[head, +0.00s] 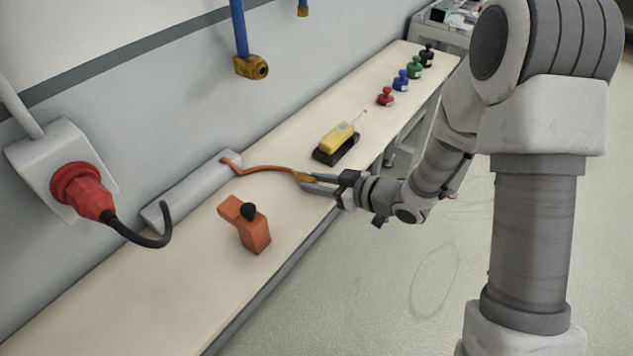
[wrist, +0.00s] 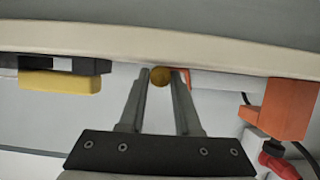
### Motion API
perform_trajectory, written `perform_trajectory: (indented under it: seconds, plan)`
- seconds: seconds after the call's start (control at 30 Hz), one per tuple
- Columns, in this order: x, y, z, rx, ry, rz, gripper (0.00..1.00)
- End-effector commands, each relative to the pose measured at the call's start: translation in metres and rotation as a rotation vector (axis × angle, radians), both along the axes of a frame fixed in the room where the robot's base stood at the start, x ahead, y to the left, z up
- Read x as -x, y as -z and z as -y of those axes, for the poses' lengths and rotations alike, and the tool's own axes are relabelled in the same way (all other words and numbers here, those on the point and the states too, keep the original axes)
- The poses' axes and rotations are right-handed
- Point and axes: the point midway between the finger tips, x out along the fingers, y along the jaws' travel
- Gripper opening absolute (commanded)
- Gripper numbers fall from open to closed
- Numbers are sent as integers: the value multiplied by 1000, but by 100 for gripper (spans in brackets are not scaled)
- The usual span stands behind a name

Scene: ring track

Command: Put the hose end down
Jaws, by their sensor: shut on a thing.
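The hose (head: 262,169) is thin and orange. It runs from the long grey box on the bench to a brass-coloured hose end (head: 303,177). My gripper (head: 312,183) is shut on this hose end near the front edge of the bench. In the wrist view the round brass face of the hose end (wrist: 161,76) sits between the two fingertips. I cannot tell how high the hose end is above the bench top.
The bench (head: 90,310) runs along the wall. An orange block with a black knob (head: 254,232) stands left of my gripper. A yellow tool on a black base (head: 338,140) lies beyond it. Several coloured knobs (head: 386,97) stand farther back. A red plug (head: 85,192) is on the wall.

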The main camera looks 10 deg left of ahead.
Motion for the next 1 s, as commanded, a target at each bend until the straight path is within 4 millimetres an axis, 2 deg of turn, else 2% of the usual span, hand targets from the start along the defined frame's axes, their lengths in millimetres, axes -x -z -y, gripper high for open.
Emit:
perform_trajectory:
  seconds: [0.03,0.07,0.2,0.23,0.63,1.0]
  plan:
    - [0,4,0,0,0,0,0]
    - [0,3,0,0,0,0,34]
    - [0,2,0,1,0,0,59]
    - [0,2,0,1,0,0,62]
    - [1,-5,2,1,0,0,62]
    - [27,-34,68,1,5,1,62]
